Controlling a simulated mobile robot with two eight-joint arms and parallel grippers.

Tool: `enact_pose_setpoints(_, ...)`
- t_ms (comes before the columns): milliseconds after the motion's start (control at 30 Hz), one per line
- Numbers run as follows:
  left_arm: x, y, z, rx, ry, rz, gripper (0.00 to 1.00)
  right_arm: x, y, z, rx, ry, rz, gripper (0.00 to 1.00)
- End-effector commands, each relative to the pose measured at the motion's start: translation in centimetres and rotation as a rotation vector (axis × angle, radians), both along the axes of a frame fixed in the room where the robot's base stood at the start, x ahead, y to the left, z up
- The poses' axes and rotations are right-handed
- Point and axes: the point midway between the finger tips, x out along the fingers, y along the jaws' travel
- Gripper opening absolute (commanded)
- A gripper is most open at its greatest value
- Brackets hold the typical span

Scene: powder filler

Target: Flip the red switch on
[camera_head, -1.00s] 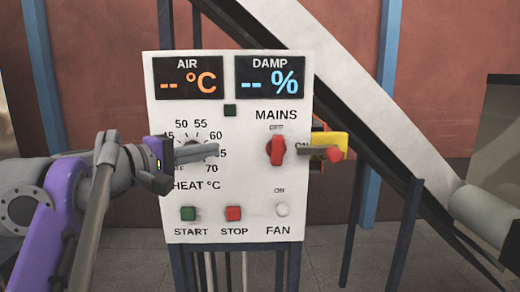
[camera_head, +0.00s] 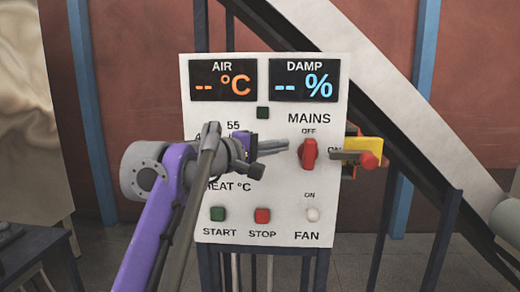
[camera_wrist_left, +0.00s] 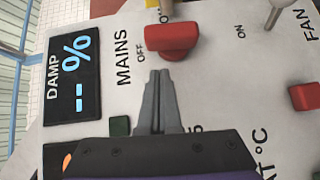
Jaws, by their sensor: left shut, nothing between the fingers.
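The red MAINS switch (camera_head: 308,154) is a rotary knob on the white control panel (camera_head: 345,90). It stands upright, with its upper end toward the OFF label. The ON label lies to its right, partly covered by a grey lever. My left gripper (camera_head: 286,145) is shut and empty, its fingertips just left of the knob in the head view. In the left wrist view the closed fingers (camera_wrist_left: 161,76) point at the red knob (camera_wrist_left: 171,38), with a small gap in the picture. Whether they touch is not clear. My right gripper is not in view.
A yellow box (camera_head: 358,144) with a red-knobbed lever (camera_head: 369,160) sticks out at the panel's right edge. Below are a green START button (camera_head: 218,214), a red STOP button (camera_head: 262,216) and a FAN toggle (camera_head: 312,214). My left arm covers much of the heat dial.

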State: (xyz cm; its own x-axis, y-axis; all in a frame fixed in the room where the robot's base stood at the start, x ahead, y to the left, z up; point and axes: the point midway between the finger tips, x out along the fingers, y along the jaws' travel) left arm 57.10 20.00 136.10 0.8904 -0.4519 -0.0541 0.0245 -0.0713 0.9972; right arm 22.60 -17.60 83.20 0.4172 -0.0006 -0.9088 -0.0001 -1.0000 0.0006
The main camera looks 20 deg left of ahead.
Motion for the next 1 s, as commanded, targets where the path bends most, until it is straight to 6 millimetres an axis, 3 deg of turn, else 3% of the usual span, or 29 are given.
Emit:
enact_pose_setpoints(100, 0.4, -1.8, -0.2, 0.000, 0.000, -0.004, 0.00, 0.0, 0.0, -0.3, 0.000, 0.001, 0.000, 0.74)
enact_pose_setpoints(300, 0.8, -2.9, -0.3, -0.001, 0.001, -0.001, 0.00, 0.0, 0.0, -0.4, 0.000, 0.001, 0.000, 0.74)
enact_pose_setpoints(700, 0.8, -2.9, -0.2, 0.003, 0.001, 0.000, 0.00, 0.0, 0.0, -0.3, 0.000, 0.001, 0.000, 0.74)
enact_pose_setpoints(1000, 0.8, -3.1, 0.1, 0.053, 0.017, 0.000, 0.00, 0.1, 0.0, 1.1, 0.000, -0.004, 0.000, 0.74)
